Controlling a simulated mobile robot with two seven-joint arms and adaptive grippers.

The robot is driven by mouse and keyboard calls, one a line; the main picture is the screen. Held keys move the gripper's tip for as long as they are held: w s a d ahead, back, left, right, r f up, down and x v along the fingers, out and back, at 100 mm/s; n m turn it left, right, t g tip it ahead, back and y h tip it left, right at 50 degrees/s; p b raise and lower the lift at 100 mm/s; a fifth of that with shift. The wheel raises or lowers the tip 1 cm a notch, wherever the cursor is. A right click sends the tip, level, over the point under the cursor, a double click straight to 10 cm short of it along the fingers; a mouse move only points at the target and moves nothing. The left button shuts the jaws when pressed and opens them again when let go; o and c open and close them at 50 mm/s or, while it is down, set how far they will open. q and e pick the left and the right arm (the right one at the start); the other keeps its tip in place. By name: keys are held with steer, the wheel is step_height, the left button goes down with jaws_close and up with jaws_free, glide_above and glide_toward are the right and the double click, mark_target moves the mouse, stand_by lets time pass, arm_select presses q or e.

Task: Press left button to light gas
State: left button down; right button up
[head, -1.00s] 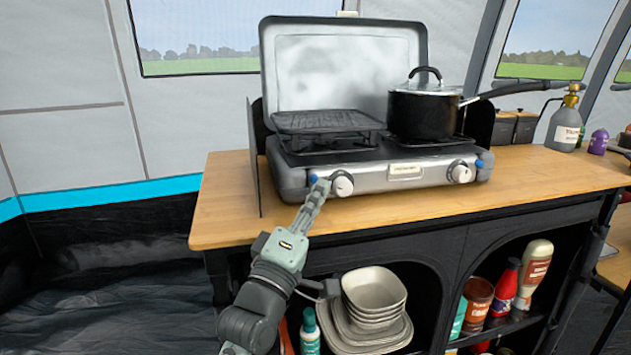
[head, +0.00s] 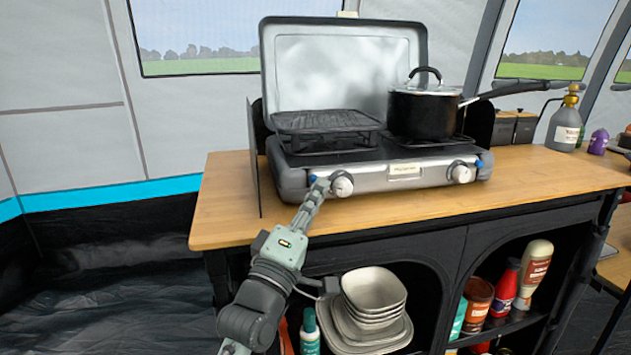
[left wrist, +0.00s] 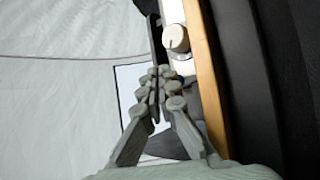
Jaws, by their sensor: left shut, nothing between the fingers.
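The gas stove (head: 400,176) stands on the wooden counter with its lid open. Its left blue button (head: 313,179) is at the left end of the front panel, beside the left knob (head: 342,184). The right blue button (head: 479,163) is by the right knob (head: 461,172). My left gripper (head: 321,188) is shut and empty, its fingertips right at the left button; I cannot tell whether they touch it. My right gripper is out of view.
A black pot (head: 424,112) with a lid sits on the right burner and a grill plate (head: 325,121) on the left one. The wooden counter (head: 400,208) is bare in front. Bowls (head: 374,292) and bottles stand on shelves below.

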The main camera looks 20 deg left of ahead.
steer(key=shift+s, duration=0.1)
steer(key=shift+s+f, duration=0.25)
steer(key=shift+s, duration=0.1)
arm_select(q)
steer(key=shift+w, duration=0.1)
steer(key=shift+w+a, duration=0.2)
steer(key=shift+w, duration=0.05)
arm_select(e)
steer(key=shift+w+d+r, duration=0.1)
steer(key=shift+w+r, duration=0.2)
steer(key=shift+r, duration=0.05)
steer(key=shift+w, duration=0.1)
arm_select(q)
steer(key=shift+w+a, duration=0.15)
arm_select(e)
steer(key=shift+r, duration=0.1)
arm_select(q)
steer(key=shift+a+r, duration=0.15)
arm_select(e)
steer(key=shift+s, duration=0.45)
